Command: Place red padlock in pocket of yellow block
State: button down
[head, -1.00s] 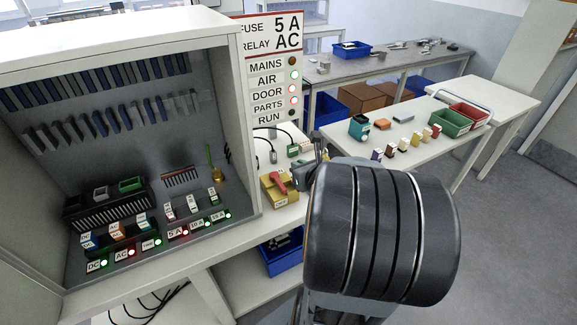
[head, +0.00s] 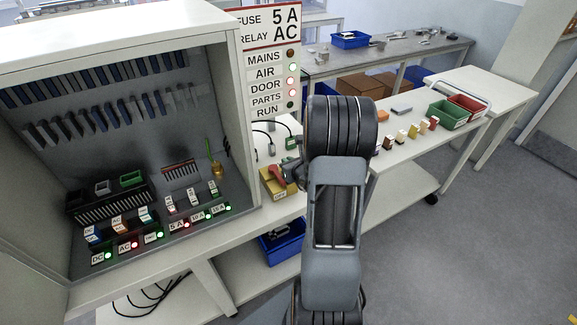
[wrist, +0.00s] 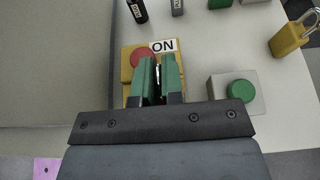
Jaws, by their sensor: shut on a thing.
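The yellow block (wrist: 126,64) shows beyond my gripper in the wrist view, with an "ON" label at its far edge. In the head view the yellow block (head: 268,184) stands on the bench right of the cabinet. A red part (head: 276,173) like a turning handle sits on it; its round end (wrist: 141,57) shows left of my fingers in the wrist view. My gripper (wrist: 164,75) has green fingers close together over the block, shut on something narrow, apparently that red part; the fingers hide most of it. I cannot make out a separate red padlock or the pocket.
A grey box with a green button (wrist: 241,91) stands close right of the block. A yellow padlock (wrist: 290,36) is at the upper right of the wrist view. The open cabinet (head: 236,130) is close on the left. Small coloured parts and bins (head: 446,114) occupy the right table.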

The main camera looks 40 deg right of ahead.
jog(key=shift+f, duration=0.7)
jog(key=shift+f, duration=0.15)
jog(key=c, duration=1.2)
grip_release()
jog(key=shift+c, duration=0.2)
jog(key=shift+r, duration=0.25)
jog(key=shift+s, duration=0.35)
jog(key=p+v, duration=0.3)
jog(key=v, duration=0.6)
jog(key=shift+s+r, duration=0.15)
jog(key=shift+r, duration=0.15)
